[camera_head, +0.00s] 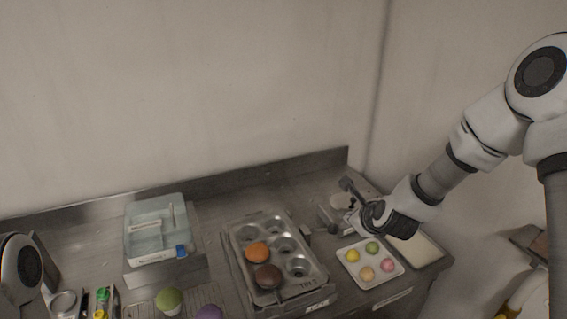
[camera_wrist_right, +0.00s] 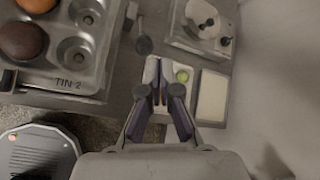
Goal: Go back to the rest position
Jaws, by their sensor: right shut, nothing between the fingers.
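My right gripper (camera_head: 358,220) hangs above the right end of the steel counter (camera_head: 208,243), behind the small white tray of coloured rounds. It is empty and its fingers are closed together. In the right wrist view the right gripper (camera_wrist_right: 160,94) covers most of that white tray, and only a green round (camera_wrist_right: 183,75) shows clearly. My left arm shows only as a link at the left edge of the head view, and its gripper is out of view.
A muffin tin (camera_head: 310,288) holds an orange (camera_head: 257,252) and a brown round (camera_head: 268,277). The white tray (camera_head: 394,279) holds several rounds. A pale rectangular pad (camera_head: 425,250) lies beside it. A pale blue bin (camera_head: 152,252) stands left. A green-topped item (camera_head: 169,299) is at the front.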

